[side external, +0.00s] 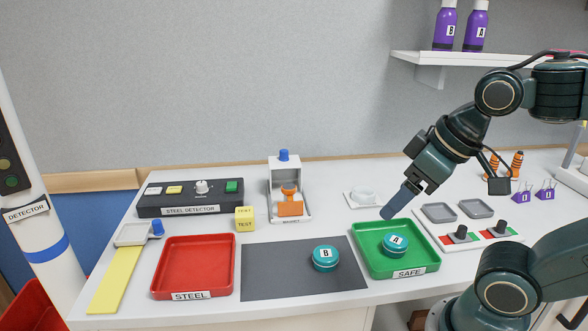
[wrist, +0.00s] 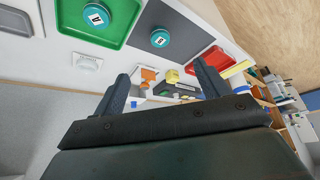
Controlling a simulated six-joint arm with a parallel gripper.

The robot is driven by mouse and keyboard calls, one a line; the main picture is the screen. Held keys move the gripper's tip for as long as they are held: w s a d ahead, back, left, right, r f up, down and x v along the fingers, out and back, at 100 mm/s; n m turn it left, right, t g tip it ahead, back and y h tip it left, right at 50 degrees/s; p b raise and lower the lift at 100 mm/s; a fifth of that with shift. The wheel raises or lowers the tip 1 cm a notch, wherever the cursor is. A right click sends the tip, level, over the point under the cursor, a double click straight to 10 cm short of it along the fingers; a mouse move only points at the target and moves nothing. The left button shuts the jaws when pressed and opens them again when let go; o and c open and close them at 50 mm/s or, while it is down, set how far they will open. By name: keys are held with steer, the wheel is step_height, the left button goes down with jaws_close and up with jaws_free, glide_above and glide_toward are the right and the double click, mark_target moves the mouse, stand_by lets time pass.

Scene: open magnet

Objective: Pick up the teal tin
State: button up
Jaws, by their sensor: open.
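One teal tin (side external: 325,258), labelled B, sits on the dark grey mat (side external: 265,282). It also shows in the wrist view (wrist: 160,38). A second teal tin (side external: 396,244), labelled A, sits in the green tray (side external: 370,270) marked SAFE. That tin is at the top left of the wrist view (wrist: 96,16). My gripper (side external: 388,213) is above the table, just behind and above the green tray's back edge. In the wrist view my gripper (wrist: 163,82) has its two fingers wide apart, with nothing between them. It touches neither tin.
A red tray (side external: 193,268) marked STEEL is left of the mat. Behind are a steel detector box (side external: 190,197), a yellow test block (side external: 244,218) and a white stand with an orange part (side external: 289,200). Grey dishes and a switch panel (side external: 470,240) lie right of the green tray.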

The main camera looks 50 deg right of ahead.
steer(key=w+f+n+g, duration=0.2)
steer(key=w+f+n, duration=0.1)
steer(key=w, duration=0.4)
steer(key=w+f+n+g, duration=0.3)
steer(key=w+f+n, duration=0.1)
steer(key=w, duration=0.3)
steer(key=shift+d+f+n+g, duration=0.15)
steer(key=shift+n+g, duration=0.15)
steer(key=shift+n, duration=0.1)
glide_above(326, 253)
steer(key=shift+f, duration=4.3)
steer(key=shift+f, duration=2.6)
